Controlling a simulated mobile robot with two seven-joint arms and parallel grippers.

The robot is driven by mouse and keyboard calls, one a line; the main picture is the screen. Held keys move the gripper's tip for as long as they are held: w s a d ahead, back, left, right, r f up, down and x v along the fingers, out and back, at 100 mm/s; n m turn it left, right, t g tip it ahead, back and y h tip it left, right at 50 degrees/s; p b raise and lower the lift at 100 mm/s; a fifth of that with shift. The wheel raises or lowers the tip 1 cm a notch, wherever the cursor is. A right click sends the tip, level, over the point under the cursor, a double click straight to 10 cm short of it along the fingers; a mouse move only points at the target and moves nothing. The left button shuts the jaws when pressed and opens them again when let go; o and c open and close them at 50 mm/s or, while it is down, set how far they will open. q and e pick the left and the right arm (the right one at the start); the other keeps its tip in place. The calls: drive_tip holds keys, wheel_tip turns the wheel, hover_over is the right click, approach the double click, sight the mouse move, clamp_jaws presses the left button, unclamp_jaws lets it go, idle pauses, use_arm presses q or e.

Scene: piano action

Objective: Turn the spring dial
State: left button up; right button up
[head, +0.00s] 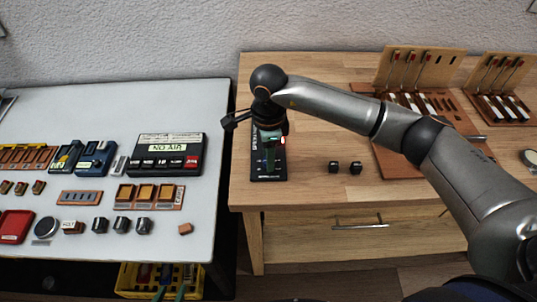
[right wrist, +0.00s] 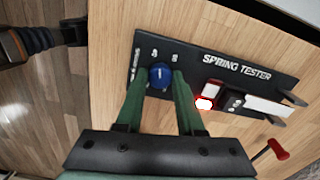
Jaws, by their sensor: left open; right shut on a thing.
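The spring tester (right wrist: 215,66) is a black panel with white lettering, lying on the wooden bench. Its spring dial (right wrist: 161,77) is a round blue knob near the left end of the panel in the right wrist view. My right gripper (right wrist: 163,85) is shut on the dial, with one green finger on each side of it. In the head view my right gripper (head: 268,150) reaches down over the tester (head: 268,177) and hides the dial.
Two small black blocks (head: 345,167) stand right of the tester. Piano-action models (head: 415,100) stand further right on the bench. A white table (head: 100,100) with a NO AIR box (head: 167,155) and several small parts is on the left. The red-tipped lever (right wrist: 268,153) is beside the tester.

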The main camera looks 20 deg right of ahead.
clamp_jaws()
drive_tip(key=shift+m+b, duration=0.35)
drive_tip(key=shift+m, duration=0.15)
drive_tip(key=shift+m+b, duration=0.3)
drive_tip(key=shift+m, duration=0.5)
drive_tip(key=o, duration=0.9)
unclamp_jaws()
drive_tip(key=shift+r, duration=0.1)
wheel_tip(320, 180, up, 12)
drive_tip(key=b, duration=0.1)
drive_tip(key=shift+r, duration=0.2)
